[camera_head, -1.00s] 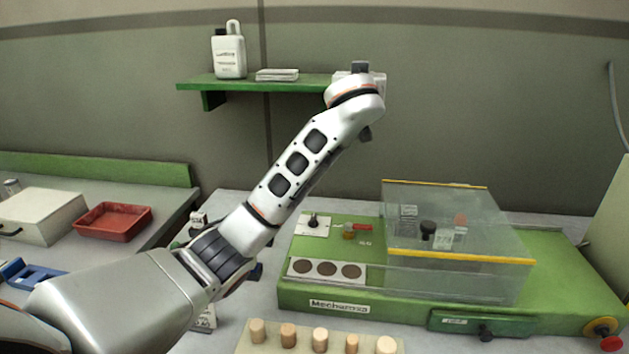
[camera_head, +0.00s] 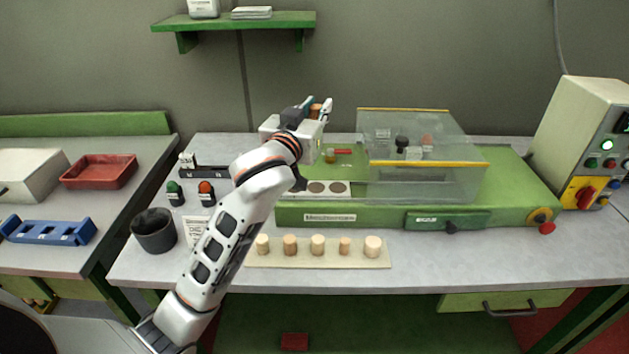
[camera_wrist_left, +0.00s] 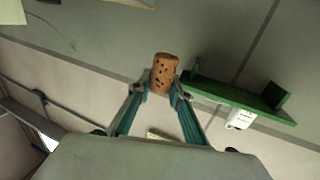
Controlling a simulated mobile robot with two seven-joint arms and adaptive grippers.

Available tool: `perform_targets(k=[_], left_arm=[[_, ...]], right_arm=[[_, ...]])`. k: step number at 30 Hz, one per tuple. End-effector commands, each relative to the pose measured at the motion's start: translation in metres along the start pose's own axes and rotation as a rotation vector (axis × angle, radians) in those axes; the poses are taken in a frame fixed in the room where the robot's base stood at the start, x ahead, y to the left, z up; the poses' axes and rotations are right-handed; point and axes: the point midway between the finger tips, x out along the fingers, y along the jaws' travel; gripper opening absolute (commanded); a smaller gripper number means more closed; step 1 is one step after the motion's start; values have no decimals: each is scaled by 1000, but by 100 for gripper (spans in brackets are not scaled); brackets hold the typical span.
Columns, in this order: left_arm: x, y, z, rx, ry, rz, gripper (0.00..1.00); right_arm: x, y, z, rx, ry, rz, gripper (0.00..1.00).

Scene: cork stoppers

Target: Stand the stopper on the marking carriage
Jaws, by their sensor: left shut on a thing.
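My left gripper (camera_head: 321,110) is raised in front of the back wall, above the left part of the green machine. It is shut on a brown, speckled cork stopper (camera_head: 315,111), held clear of everything. The wrist view shows the stopper (camera_wrist_left: 165,72) between the two fingertips (camera_wrist_left: 163,92). The green machine (camera_head: 300,213) carries a white strip with dark round discs (camera_head: 340,188) and a clear hood (camera_head: 420,150). I cannot tell which part is the marking carriage; my arm and gripper hide the machine's left end. My right gripper is not in view.
Several pale stoppers stand on a board (camera_head: 325,260) in front of the machine. A control box (camera_head: 590,130) stands at the right. A green shelf (camera_head: 235,22) hangs on the wall.

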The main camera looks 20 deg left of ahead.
Motion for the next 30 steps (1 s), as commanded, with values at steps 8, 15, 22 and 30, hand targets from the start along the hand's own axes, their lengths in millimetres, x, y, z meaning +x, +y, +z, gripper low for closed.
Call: perform_targets(k=[8, 15, 22, 30], left_arm=[[0, -1, 75, 5, -7, -1, 12], [0, 0, 121, 3, -5, 0, 12], [1, 0, 137, 2, -3, -1, 12], [0, 0, 172, 2, -4, 0, 12]], right_arm=[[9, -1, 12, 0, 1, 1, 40], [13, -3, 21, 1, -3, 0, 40], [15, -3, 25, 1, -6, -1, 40], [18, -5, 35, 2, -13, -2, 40]])
